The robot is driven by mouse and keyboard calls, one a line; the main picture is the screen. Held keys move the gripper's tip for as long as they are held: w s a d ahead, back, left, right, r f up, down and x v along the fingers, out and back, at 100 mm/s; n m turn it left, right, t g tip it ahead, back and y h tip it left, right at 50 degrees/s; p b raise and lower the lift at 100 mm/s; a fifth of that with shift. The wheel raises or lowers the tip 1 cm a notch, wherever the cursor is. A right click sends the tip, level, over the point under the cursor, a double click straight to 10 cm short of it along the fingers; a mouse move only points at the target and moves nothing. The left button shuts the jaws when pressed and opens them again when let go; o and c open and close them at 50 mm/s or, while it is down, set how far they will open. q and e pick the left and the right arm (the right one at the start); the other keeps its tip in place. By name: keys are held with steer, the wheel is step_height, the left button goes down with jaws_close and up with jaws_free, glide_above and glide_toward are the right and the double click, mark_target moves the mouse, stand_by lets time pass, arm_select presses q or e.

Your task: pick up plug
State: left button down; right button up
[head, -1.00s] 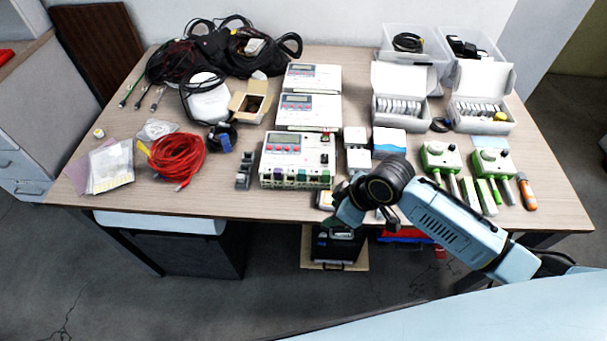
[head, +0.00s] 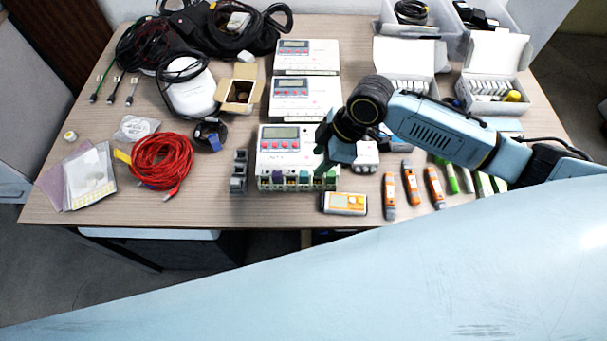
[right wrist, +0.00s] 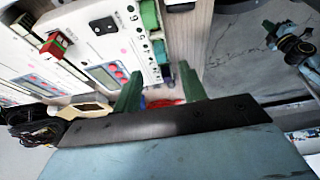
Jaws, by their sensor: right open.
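Several small coloured plugs, green, teal and purple (head: 278,179), sit along the front edge of the nearest white device (head: 291,139). I cannot tell which one the task means. My right gripper (head: 322,160) is at this device's right front corner in the head view, with its fingertips partly hidden by the wrist. In the right wrist view its two green fingers (right wrist: 160,90) are apart with nothing seen held between them. The green plug row (right wrist: 150,18) and a purple plug (right wrist: 168,76) lie just beyond the fingertips. My left gripper is out of view.
A yellow and white meter (head: 344,203) lies near the table's front edge. Orange-handled tools (head: 410,185) lie right of it. A red cable coil (head: 161,160) and a grey block (head: 239,170) are left of the device. Two more white devices stand behind it.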

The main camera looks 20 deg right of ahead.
mark_target(306, 174)
steer(key=shift+x, duration=1.2)
steer(key=shift+w+f, duration=0.15)
steer(key=shift+f, duration=0.05)
steer(key=x, duration=0.4)
steer(key=shift+a+f+b, duration=0.15)
steer(key=shift+a+b, duration=0.15)
steer(key=shift+b, duration=0.1)
steer(key=shift+a+f, duration=0.1)
steer(key=shift+f, duration=0.1)
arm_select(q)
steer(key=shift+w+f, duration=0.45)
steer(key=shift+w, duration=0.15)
arm_select(e)
jaws_close()
